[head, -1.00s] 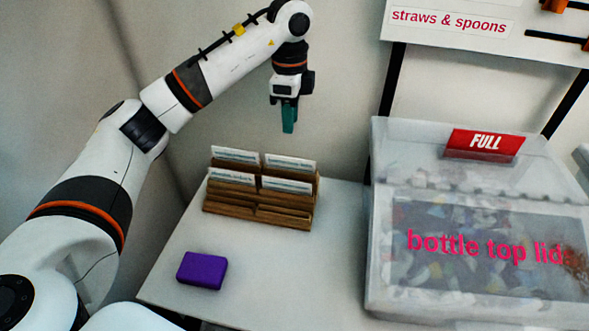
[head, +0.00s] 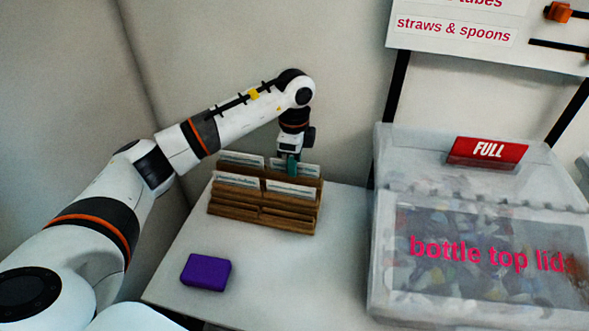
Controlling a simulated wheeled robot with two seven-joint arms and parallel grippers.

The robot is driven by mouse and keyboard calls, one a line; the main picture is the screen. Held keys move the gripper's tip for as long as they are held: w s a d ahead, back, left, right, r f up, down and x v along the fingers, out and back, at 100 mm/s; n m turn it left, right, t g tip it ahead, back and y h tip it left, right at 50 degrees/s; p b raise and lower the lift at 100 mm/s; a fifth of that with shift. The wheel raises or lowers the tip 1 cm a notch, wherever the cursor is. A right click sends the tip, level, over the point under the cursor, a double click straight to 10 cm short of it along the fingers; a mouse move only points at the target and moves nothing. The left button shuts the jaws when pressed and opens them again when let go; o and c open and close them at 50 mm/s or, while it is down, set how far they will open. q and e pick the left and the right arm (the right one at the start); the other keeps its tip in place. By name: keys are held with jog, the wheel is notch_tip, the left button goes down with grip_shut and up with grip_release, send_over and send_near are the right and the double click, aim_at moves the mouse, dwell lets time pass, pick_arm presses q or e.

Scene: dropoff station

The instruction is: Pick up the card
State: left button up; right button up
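A wooden card rack (head: 262,213) stands on the white table and holds several white cards in stepped slots. The back right card (head: 308,169) is partly hidden by my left gripper (head: 291,167). The back left card (head: 240,159), the front left card (head: 236,180) and the front right card (head: 291,189) also show. My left gripper points down with its green fingers at the left part of the back right card. I cannot tell whether the fingers are open or shut, or whether they touch it. My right gripper is not in view.
A purple block (head: 206,271) lies on the table (head: 270,285) in front of the rack. A clear bin (head: 383,250) of bottle top lids, with a red FULL sign (head: 487,152), stands at the right. A labelled board (head: 455,30) rises behind it.

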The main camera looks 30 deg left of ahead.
pick_arm(q)
grip_shut()
jog(key=shift+r, duration=0.1)
notch_tip(320, 180, up, 10)
jog(key=shift+b, duration=0.45)
